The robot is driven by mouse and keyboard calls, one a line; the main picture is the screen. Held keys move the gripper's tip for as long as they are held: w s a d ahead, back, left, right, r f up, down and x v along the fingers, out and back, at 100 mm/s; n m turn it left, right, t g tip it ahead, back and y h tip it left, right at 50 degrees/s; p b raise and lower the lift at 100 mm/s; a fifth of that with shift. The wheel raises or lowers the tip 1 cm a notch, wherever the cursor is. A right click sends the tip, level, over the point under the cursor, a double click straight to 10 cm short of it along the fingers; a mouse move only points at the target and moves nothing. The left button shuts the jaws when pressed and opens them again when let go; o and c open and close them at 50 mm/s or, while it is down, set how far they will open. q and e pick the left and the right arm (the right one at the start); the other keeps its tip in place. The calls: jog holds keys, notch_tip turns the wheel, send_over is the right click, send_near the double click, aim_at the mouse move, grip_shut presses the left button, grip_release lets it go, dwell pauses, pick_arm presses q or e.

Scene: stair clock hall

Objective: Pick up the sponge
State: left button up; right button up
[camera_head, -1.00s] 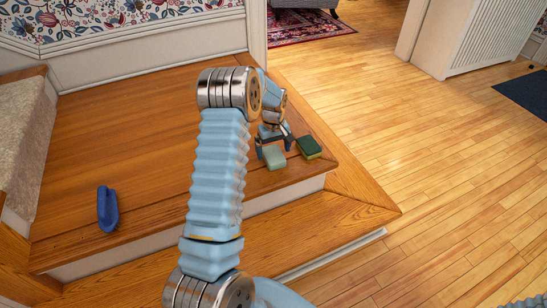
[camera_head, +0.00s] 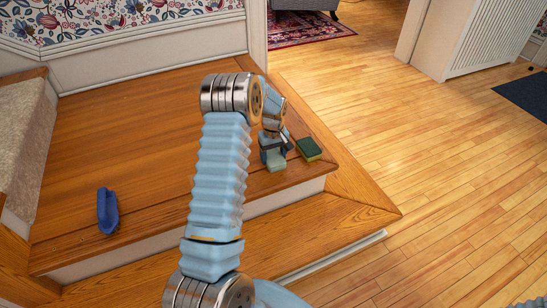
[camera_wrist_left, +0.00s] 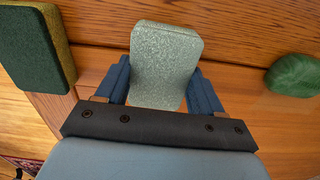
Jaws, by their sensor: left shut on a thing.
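My left gripper (camera_head: 272,146) is down at the front right of the wooden landing, shut on a pale grey-green speckled block (camera_head: 276,162). In the left wrist view the block (camera_wrist_left: 166,60) sits between the two blue fingers of the gripper (camera_wrist_left: 162,88), one at each side. A dark green and yellow block that looks like a scouring sponge (camera_head: 309,149) lies just right of the gripper, apart from it. It also shows at the upper left of the left wrist view (camera_wrist_left: 32,50). I cannot tell whether the held block still touches the wood. My right gripper is out of view.
A blue object (camera_head: 107,209) lies on the landing (camera_head: 140,130) at the left. A rounded green object (camera_wrist_left: 294,75) shows at the right of the left wrist view. The landing ends in a step edge at the front and right. Open wooden floor (camera_head: 430,150) lies beyond.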

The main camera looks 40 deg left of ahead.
aim_at(274, 156)
pick_arm(q)
jog(key=shift+r, duration=0.45)
notch_tip(274, 156, up, 3)
jog(key=shift+f, duration=0.15)
jog(key=s+d+r, duration=0.7)
jog(key=s+r, duration=0.2)
jog(key=s, duration=0.2)
jog(key=shift+s+d+r, duration=0.2)
jog(key=shift+s+d, duration=0.1)
jog(key=shift+s, duration=0.1)
